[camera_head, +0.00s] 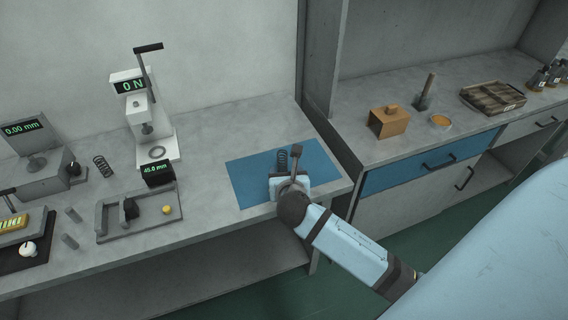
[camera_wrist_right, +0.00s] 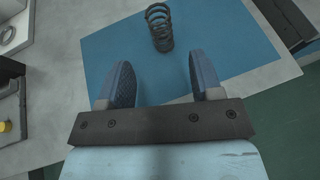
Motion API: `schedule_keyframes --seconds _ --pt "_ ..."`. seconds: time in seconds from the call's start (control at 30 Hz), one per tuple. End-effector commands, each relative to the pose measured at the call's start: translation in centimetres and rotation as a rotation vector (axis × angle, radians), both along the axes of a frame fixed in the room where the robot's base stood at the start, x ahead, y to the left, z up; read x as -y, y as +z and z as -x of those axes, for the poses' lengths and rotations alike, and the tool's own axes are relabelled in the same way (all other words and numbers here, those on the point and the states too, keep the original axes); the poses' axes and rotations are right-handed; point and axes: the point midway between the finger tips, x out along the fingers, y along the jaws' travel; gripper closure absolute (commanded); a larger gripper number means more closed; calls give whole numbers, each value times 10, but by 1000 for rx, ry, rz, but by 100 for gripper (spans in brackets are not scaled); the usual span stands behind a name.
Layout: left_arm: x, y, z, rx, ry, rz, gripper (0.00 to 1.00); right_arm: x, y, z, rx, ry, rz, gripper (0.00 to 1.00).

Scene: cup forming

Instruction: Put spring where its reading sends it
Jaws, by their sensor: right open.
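A dark coil spring (camera_head: 282,160) stands on the blue mat (camera_head: 247,178); it also shows in the right wrist view (camera_wrist_right: 159,27), ahead of my fingers. My right gripper (camera_head: 292,168) is over the mat, open and empty, with the spring just beyond its fingertips (camera_wrist_right: 160,66). A second dark spring (camera_head: 102,166) stands on the left part of the bench. The lever press (camera_head: 150,125) reads 0 N. The gauge at far left (camera_head: 36,160) reads 0.00 mm. A small display (camera_head: 159,173) on a fixture reads about 45 mm, last digit unclear. My left gripper is not in view.
A grey tray-like fixture (camera_head: 120,232) with a yellow knob (camera_head: 167,210) lies at the bench front. The right counter holds an orange-brown box (camera_head: 388,122), a round orange-filled dish (camera_head: 440,121) and a divided tray (camera_head: 493,98). A gap separates bench and counter.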

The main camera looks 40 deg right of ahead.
Motion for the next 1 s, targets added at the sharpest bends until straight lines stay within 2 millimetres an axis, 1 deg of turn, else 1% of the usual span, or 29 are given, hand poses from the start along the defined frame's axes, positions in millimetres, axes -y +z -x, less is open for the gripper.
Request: schedule_keyframes --seconds 0.03,0.1,0.27,0.37,0.43,0.47,0.57,0.6,0.67,0.7,0.77,0.8,0.9,1.0 --pt "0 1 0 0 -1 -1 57 -4 4 8 -1 1 -1 41" --pt "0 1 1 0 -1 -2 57 -8 8 16 0 0 0 41" --pt "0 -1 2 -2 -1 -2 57 -15 12 28 1 -1 -8 41" --pt "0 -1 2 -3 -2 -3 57 -21 3 35 18 -10 -98 41" --pt "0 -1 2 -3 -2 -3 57 -30 -11 43 43 -29 -247 41" --pt "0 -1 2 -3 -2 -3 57 -34 -19 48 56 -45 -335 41" --pt "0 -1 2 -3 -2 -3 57 -54 -48 69 104 -133 -702 41" --pt "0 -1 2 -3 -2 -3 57 -63 -59 78 122 -185 -866 41" --pt "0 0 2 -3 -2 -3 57 -76 -74 94 144 -281 -1114 41" --pt "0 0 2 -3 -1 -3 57 -84 -82 105 157 -354 -1276 41" --pt "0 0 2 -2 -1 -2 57 -95 -94 121 174 -482 -1517 41" --pt "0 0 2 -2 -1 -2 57 -102 -100 131 186 -574 -1669 41" --pt "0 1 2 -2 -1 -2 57 -116 -111 155 209 -813 -2005 41" --pt "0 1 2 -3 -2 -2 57 -125 -117 173 229 -1030 -2255 41"
